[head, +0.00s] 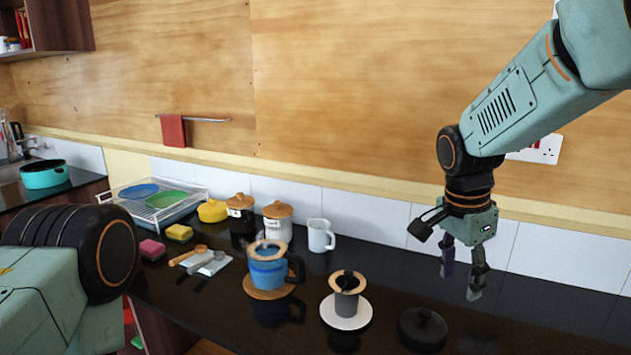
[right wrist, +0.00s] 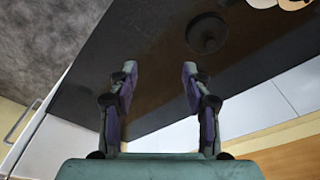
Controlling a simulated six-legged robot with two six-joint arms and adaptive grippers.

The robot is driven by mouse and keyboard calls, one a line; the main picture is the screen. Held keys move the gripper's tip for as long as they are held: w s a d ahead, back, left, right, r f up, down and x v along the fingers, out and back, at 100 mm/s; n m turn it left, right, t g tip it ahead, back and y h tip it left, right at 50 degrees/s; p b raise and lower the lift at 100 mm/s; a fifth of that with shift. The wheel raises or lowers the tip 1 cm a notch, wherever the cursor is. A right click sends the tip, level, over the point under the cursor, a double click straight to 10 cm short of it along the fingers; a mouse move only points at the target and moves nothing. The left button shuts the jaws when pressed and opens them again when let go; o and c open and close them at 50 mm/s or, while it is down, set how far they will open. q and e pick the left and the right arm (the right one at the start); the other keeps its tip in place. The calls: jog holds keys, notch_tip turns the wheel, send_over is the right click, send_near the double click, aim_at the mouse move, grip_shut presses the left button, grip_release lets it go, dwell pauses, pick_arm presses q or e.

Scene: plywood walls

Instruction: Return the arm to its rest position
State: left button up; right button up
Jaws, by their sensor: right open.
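My right gripper (head: 461,284) hangs above the right part of the black counter (head: 537,315), with its fingers apart and nothing between them. In the right wrist view the two fingers of my right gripper (right wrist: 158,72) are spread, with only counter behind them. A round black lid (head: 423,328) with a knob lies on the counter to the left of and below the right gripper; it also shows in the right wrist view (right wrist: 207,33). Part of my left arm shows at the lower left, but its gripper is out of view.
A blue mug (head: 268,273) with a wooden ring on top stands on a wooden coaster. A dark grey cup (head: 346,304) stands on a white saucer (head: 329,310). A white jug (head: 320,236), canisters (head: 277,226) and a dish rack (head: 190,208) stand farther left. The counter's right part is clear.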

jog(key=s+f+n, duration=0.2)
jog(key=s+f, duration=0.1)
jog(key=f, duration=0.4)
jog(key=s+f+n+y, duration=0.1)
jog(key=s+f, duration=0.2)
jog(key=f, duration=0.4)
jog(key=s+a+f+n, duration=0.1)
jog(key=s+f+n, duration=0.1)
jog(key=f, duration=0.5)
jog(key=shift+s+n+g, duration=0.3)
jog(key=shift+s, duration=0.15)
jog(key=s+f+n+y, duration=0.1)
jog(key=s+f+n, duration=0.4)
jog(key=s, duration=0.8)
jog(key=s+f+n, duration=0.3)
jog(key=s+f, duration=0.4)
jog(key=s, duration=0.7)
pick_arm(q)
notch_tip(320, 180, down, 18)
jog(key=b, duration=1.7)
jog(key=shift+s+r+b, duration=0.25)
jog(key=shift+b, duration=0.05)
pick_arm(e)
notch_tip(320, 180, down, 17)
jog(key=shift+w+a, duration=0.2)
jog(key=shift+w, duration=0.1)
